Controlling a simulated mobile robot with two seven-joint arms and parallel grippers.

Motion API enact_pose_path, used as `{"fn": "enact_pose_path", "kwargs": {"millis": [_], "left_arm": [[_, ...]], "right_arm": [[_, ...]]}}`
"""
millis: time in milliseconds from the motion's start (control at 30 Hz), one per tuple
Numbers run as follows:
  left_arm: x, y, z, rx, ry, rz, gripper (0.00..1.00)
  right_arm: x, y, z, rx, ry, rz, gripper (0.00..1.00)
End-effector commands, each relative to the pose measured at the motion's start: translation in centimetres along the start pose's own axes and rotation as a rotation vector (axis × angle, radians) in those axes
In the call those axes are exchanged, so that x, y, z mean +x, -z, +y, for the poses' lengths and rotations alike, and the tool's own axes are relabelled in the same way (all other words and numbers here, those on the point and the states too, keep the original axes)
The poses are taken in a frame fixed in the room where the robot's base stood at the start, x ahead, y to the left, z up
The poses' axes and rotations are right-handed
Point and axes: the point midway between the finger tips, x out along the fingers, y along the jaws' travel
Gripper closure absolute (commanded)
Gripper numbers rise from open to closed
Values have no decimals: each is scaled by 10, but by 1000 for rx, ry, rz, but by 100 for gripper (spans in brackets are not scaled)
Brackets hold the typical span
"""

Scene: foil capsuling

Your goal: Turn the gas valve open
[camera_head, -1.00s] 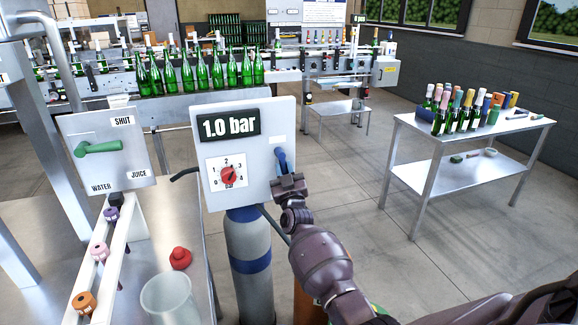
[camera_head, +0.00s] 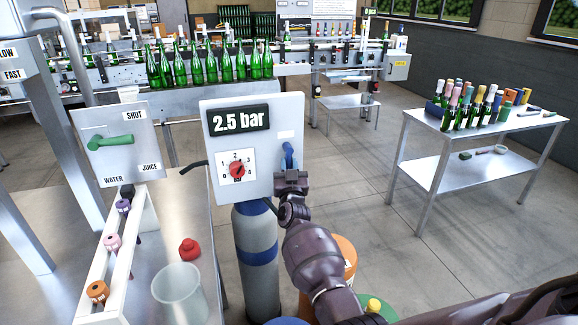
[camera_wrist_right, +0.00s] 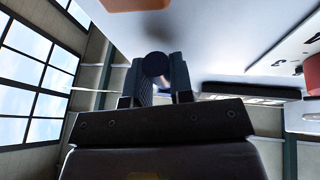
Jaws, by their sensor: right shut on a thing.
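The gas panel (camera_head: 252,130) is a pale box above a grey and blue cylinder (camera_head: 257,255). Its display (camera_head: 239,120) reads 2.5 bar, over a dial with a red knob (camera_head: 237,169). The blue valve handle (camera_head: 288,153) stands roughly upright at the panel's right side. My right gripper (camera_head: 290,178) is shut on the lower part of this handle. In the right wrist view, a dark round handle end (camera_wrist_right: 156,65) sits between the two fingers of the right gripper (camera_wrist_right: 158,78). My left gripper is not in view.
A second panel with a green lever (camera_head: 110,141), marked SHUT, WATER and JUICE, stands at the left. The metal bench holds a clear beaker (camera_head: 180,292) and a red piece (camera_head: 189,248). An orange drum (camera_head: 346,252) is beside my right arm. A bottle table (camera_head: 480,135) stands right.

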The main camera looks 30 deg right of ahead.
Motion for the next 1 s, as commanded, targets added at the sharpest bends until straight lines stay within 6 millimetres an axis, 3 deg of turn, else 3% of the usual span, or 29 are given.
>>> {"fn": "enact_pose_path", "kwargs": {"millis": [33, 167, 533, 667, 1000], "left_arm": [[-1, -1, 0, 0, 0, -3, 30], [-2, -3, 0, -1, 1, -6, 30], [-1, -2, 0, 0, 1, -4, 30], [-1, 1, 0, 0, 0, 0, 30], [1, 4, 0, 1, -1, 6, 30]], "right_arm": [[0, -1, -1, 3, 1, -2, 74], [0, 0, 0, 2, 1, -1, 54], [-5, -1, 0, 1, 0, -1, 53], [-20, -1, 0, 2, 0, -2, 53], [-80, -1, 0, 2, 0, -3, 53]]}}
